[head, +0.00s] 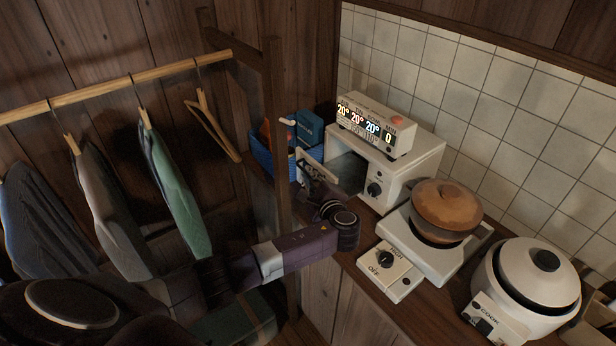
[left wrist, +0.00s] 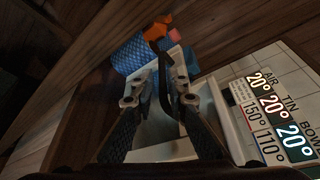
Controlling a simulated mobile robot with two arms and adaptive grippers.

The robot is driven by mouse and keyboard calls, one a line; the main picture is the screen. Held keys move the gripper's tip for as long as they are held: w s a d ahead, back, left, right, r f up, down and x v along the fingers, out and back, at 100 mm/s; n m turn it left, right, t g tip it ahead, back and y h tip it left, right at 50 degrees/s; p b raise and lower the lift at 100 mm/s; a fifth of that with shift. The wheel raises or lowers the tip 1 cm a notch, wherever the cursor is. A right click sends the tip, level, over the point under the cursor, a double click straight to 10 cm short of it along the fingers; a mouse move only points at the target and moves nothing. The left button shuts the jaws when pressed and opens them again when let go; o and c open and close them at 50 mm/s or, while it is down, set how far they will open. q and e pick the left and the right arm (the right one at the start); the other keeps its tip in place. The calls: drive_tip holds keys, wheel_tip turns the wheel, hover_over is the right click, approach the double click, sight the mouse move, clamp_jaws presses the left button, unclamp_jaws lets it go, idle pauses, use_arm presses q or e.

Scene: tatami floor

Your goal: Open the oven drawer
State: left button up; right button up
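The oven (head: 413,172) is a small white box on the counter at the back wall, with a dark knob and its opening facing left. Its front stands open: the dark inside shows, and the pale drawer front (head: 318,168) is out to the left of the body. My left gripper (head: 322,188) is at this front, partly hidden by its own wrist. In the left wrist view, the fingers (left wrist: 162,80) come close together on a dark curved handle (left wrist: 155,34), with the pale panel below. My right gripper is not in view.
A display box (head: 376,127) sits on the oven. A blue basket (head: 262,153) stands behind the gripper, beside a wooden post (head: 275,110). A burner with a brown pot (head: 446,205) and a white cooker (head: 535,275) fill the counter at right. Clothes hang at left.

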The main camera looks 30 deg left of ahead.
use_arm(q)
drive_tip(key=shift+s+r, duration=0.15)
drive_tip(key=v, duration=1.2)
